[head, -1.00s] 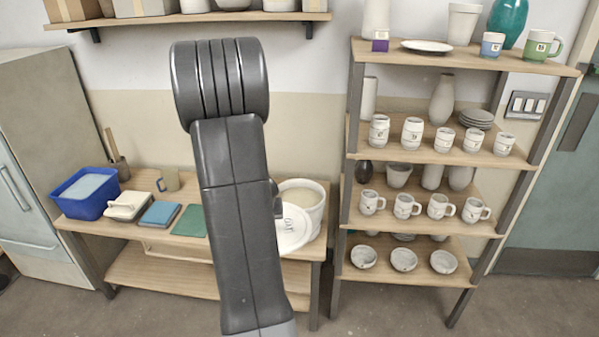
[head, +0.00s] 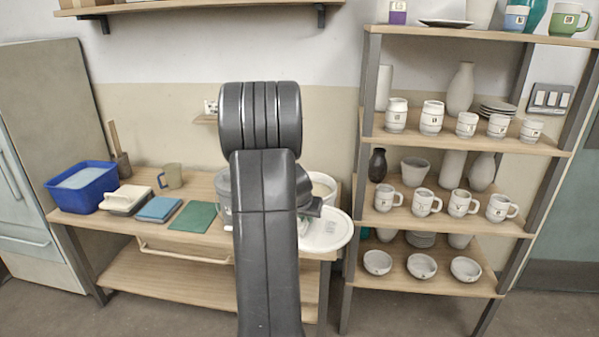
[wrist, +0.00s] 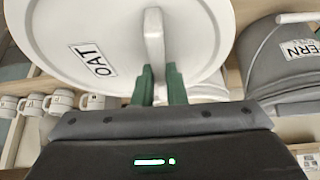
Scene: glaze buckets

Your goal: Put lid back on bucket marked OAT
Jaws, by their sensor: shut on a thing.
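My gripper (wrist: 160,88) is shut on the upright handle of a round white lid (wrist: 75,22) with an OAT label, seen in the wrist view. In the head view the lid (head: 336,236) is held tilted in front of and to the right of an open white bucket (head: 325,186) on the bench, apart from its rim as far as I can see. The bucket's inside is pale cream. My arm hides its left part, and I cannot read a label on it. My gripper is mostly hidden behind my arm in the head view.
A grey bucket, its label ending in ERN (wrist: 285,50), stands beside the lid in the wrist view. A shelf rack (head: 440,225) with mugs and bowls stands close right of the bench.

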